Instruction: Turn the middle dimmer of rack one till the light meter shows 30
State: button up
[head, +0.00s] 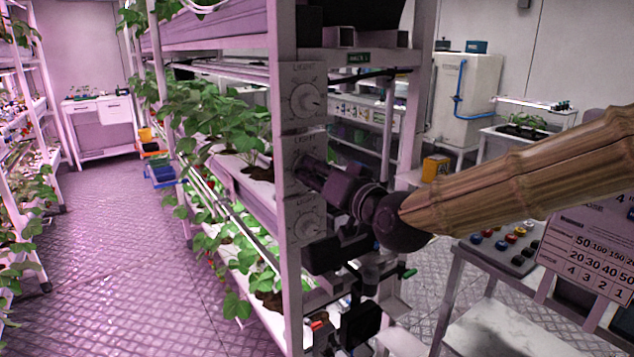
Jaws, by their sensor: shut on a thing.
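Rack one (283,200) has a stack of three light dimmers on its end post. The top dimmer (308,98) is a round pale knob on a grey plate marked LIGHT. The middle dimmer (297,146) is mostly hidden behind my gripper; only part of its plate shows. The bottom dimmer (308,226) is just below my gripper. My gripper (304,170) is dark, comes in from the right and is shut on the middle dimmer's knob. The knob's pointer is hidden. I cannot make out a light meter reading.
Leafy plants (225,130) fill the rack shelves left of the post. Dark boxes (340,252) stick out just below my gripper. A stand with a button panel (497,245) and a number chart (590,250) are at right. The left aisle floor (130,260) is clear.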

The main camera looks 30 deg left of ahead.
jog(key=n+b, duration=0.3)
jog(key=n, duration=0.2)
jog(key=shift+n, duration=0.4)
dwell(0.3)
jog(key=o, duration=1.1)
jog(key=shift+c, duration=0.2)
jog(key=v, duration=1.2)
jog(key=shift+f, duration=0.15)
